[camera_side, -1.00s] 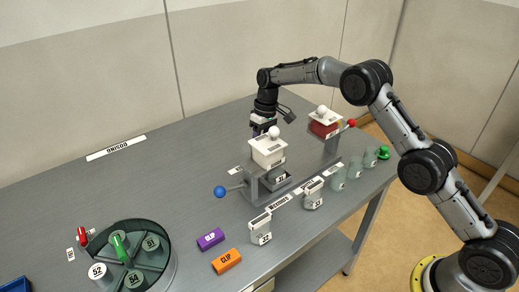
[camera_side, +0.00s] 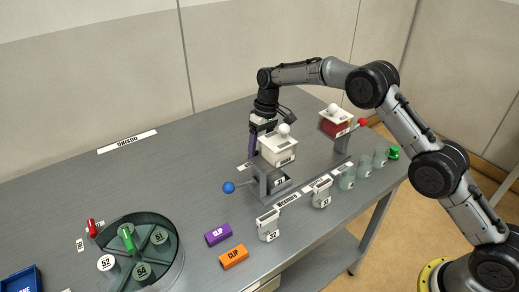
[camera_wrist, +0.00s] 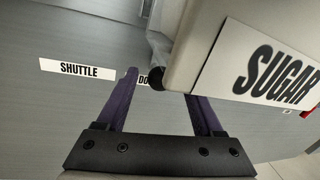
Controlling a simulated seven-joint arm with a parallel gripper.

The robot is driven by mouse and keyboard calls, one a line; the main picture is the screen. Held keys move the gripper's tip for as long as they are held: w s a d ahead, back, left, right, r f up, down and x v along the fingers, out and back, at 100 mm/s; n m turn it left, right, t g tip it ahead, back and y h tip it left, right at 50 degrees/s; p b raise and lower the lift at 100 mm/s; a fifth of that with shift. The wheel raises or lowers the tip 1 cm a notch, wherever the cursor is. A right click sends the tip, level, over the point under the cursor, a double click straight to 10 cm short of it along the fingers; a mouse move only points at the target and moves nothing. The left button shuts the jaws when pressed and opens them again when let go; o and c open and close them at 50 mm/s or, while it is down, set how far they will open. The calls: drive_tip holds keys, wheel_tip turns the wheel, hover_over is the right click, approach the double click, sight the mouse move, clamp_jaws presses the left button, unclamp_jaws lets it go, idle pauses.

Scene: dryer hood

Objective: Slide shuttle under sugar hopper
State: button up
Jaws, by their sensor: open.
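The white sugar hopper (camera_side: 278,148), with a pale knob on its lid, sits on a grey stand with a blue-knobbed lever (camera_side: 228,187). Its SUGAR label (camera_wrist: 275,72) fills the right of the wrist view. A small labelled piece (camera_side: 280,181) sits low in the stand; I cannot tell whether it is the shuttle. A SHUTTLE sign (camera_wrist: 77,69) lies flat on the table. My gripper (camera_side: 254,152) points down behind and left of the hopper. In the wrist view its purple fingers (camera_wrist: 162,86) are apart, with a dark round part (camera_wrist: 187,80) near the right one.
A second hopper with red contents (camera_side: 335,122) stands behind to the right. Several jars (camera_side: 322,192) line the table's front edge. Purple (camera_side: 218,234) and orange (camera_side: 234,256) clip blocks and a round divided carousel (camera_side: 172,262) lie at the front left.

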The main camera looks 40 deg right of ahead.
drive_tip(key=shift+r, duration=0.1)
wheel_tip(320, 180, up, 13)
drive_tip(key=d, duration=0.2)
drive_tip(key=shift+w+d+r, duration=0.2)
drive_tip(key=shift+w+d, duration=0.05)
drive_tip(key=shift+d, duration=0.05)
